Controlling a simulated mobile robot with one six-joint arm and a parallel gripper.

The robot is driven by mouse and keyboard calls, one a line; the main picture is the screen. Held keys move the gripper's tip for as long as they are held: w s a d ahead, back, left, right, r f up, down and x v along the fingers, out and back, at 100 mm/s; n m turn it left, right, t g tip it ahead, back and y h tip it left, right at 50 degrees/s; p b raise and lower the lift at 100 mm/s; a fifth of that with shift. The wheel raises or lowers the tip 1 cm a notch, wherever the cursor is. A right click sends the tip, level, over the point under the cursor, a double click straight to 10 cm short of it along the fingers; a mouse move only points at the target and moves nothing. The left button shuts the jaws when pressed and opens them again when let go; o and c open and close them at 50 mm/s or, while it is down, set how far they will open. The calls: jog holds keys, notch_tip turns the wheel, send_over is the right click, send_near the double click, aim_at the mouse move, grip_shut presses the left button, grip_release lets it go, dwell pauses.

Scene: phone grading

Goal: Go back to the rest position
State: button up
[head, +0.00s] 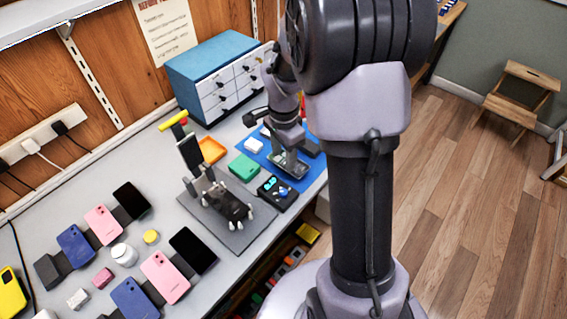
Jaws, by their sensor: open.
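My gripper (290,160) points down over the blue mat (311,174) near the right end of the bench, and its jaws are open. A flat phone-like piece shows right at its fingertips. I cannot tell whether the fingers touch it. My arm rises at the right and hides part of the bench end.
A dark fixture with a yellow-handled lever stands on a grey plate (249,232) left of my gripper. A green block (244,167), an orange tray (211,149) and a black box (278,193) are close by. Phones on stands fill the left. A blue drawer cabinet (213,57) stands behind.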

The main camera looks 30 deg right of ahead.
jog(key=shift+r, duration=0.3)
jog(key=s+a+r+n+t+b, duration=0.1)
jog(key=s+a+r+n, duration=0.1)
jog(key=a+r, duration=0.25)
jog(key=s+a+r+n+t, duration=0.1)
jog(key=s+a+r+n, duration=0.15)
jog(key=r, duration=0.35)
jog(key=s+a+r+n+t+y, duration=0.1)
jog(key=s+a+r+n+t, duration=0.1)
jog(key=s+a+n, duration=0.2)
jog(key=s+a+r+n+t+y+b, duration=0.1)
jog(key=s+a+r+n, duration=0.2)
jog(key=s, duration=0.6)
jog(key=shift+a+r+n+t, duration=0.25)
jog(key=shift+a+n+t, duration=0.25)
jog(key=shift+a, duration=0.65)
